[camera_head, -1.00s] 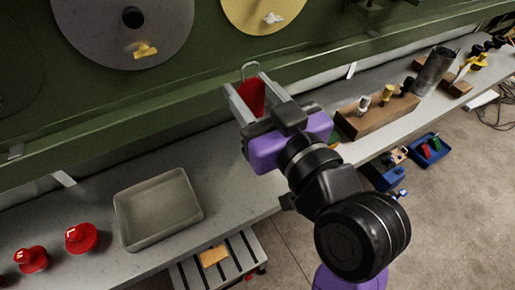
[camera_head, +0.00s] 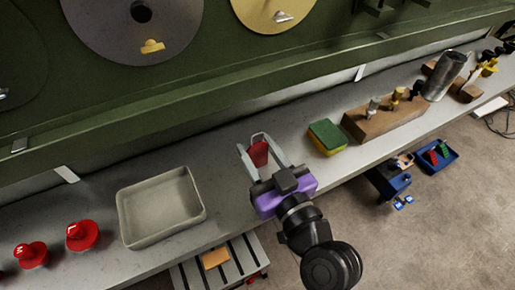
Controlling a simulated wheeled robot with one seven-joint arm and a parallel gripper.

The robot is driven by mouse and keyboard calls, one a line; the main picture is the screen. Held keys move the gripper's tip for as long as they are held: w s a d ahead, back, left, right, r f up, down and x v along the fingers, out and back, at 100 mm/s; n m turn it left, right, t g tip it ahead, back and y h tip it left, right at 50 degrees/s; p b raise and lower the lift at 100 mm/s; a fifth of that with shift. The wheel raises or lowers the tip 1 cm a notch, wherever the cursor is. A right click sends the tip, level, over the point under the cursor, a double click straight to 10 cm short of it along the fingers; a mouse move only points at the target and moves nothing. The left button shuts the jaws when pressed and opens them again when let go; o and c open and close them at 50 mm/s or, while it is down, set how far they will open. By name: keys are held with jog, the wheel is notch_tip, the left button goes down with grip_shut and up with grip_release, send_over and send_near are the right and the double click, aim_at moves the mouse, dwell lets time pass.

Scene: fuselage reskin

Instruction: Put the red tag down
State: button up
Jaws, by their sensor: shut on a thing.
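The red tag (camera_head: 259,153) is between the two fingers of my gripper (camera_head: 262,157), with a pale wire loop at its far end. My gripper is shut on it. The gripper is over the grey bench (camera_head: 225,160), right of the grey tray. I cannot tell whether the tag touches the bench top.
A green and yellow sponge (camera_head: 327,137) and a wooden block with several tools (camera_head: 385,120) are to the right. The green wall (camera_head: 220,75) rises behind.

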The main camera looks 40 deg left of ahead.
jog(key=shift+f, duration=0.15)
jog(key=o, duration=1.3)
jog(key=shift+r, duration=0.3)
jog(key=shift+b+v, duration=1.15)
jog(key=shift+v, duration=4.85)
jog(key=shift+f, duration=0.15)
